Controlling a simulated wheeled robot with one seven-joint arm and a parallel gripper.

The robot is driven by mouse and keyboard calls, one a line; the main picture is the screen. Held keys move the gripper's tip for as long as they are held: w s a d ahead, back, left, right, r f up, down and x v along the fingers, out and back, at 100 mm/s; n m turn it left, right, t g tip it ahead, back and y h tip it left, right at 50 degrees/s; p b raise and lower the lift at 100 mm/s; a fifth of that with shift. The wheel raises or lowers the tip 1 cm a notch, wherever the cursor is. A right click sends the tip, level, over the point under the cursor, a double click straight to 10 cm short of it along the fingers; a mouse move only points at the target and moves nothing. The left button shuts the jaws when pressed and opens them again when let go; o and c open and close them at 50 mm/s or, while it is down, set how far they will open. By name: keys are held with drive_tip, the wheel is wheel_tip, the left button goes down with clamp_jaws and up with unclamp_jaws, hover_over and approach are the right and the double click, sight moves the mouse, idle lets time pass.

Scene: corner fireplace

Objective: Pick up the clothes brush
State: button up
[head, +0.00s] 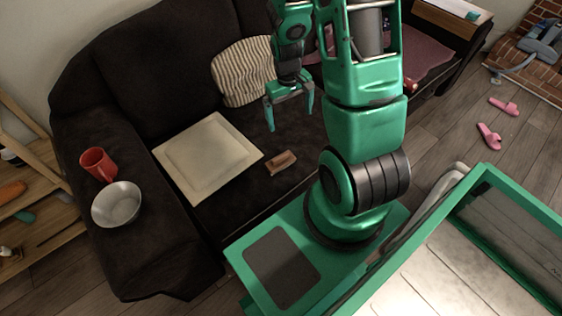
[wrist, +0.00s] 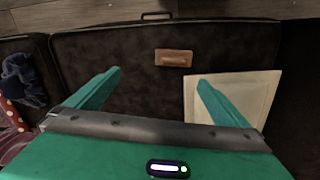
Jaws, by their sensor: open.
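The clothes brush (head: 281,162) is a small brown block lying on the dark sofa seat, just right of a cream square board. It also shows in the wrist view (wrist: 173,58), upper middle, beyond the fingertips. My gripper (head: 290,112) is open and empty above the seat, behind the brush in the head view. In the wrist view my gripper's fingers (wrist: 158,78) are spread wide, with the brush ahead of the gap and apart from both fingers.
The cream board (head: 207,158) lies flat beside the brush. A striped cushion (head: 243,72) leans on the backrest. A red mug (head: 98,164) and a metal bowl (head: 117,204) rest on the sofa arm. Pink slippers (head: 489,136) lie on the floor. The seat around the brush's right is bare.

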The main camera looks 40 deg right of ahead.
drive_tip(key=n, duration=0.1)
hover_over(280, 156)
drive_tip(key=shift+y, duration=0.4)
wheel_tip(280, 156, down, 13)
drive_tip(key=shift+f, duration=0.2)
drive_tip(key=shift+d+f, duration=0.1)
drive_tip(key=shift+f, duration=5.1)
drive_tip(key=c, duration=0.7)
